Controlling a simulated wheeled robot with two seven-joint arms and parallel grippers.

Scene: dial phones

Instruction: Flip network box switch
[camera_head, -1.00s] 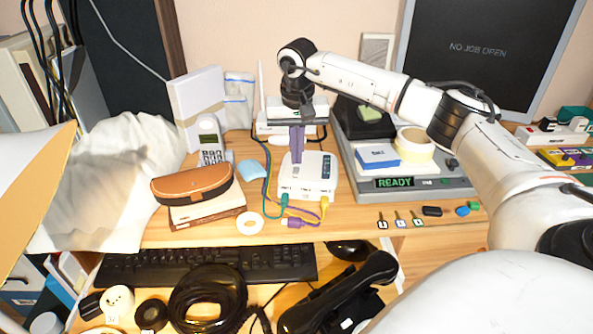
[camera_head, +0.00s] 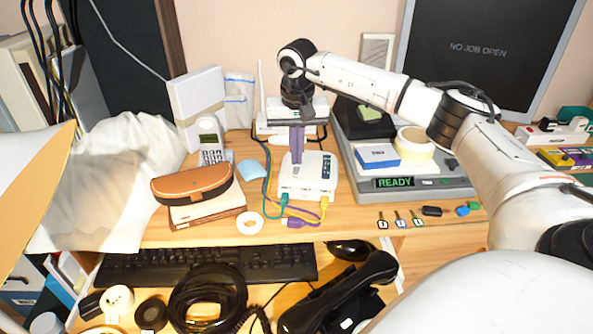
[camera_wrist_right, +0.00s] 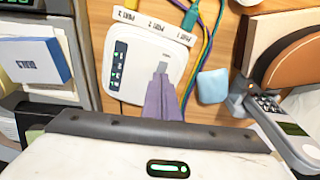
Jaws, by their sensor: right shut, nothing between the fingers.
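The network box (camera_head: 310,188) is a small white box on the desk shelf, with cables in its front ports. It also shows in the wrist view (camera_wrist_right: 133,78), with a dark strip of green lights (camera_wrist_right: 118,65). Its small grey switch (camera_wrist_right: 162,67) is on the top face, just beyond the fingertips. My right gripper (camera_head: 297,161) points down over the box, its purple fingers shut and empty. In the wrist view the fingertips (camera_wrist_right: 161,80) are at the switch; whether they touch it I cannot tell. My left gripper is out of view.
Teal, purple and yellow cables (camera_head: 290,214) lie in front of the box. A grey device with a READY display (camera_head: 395,183) stands close on the right. A cordless phone (camera_head: 210,140) and brown case (camera_head: 192,184) are left. A white router (camera_head: 270,128) is behind.

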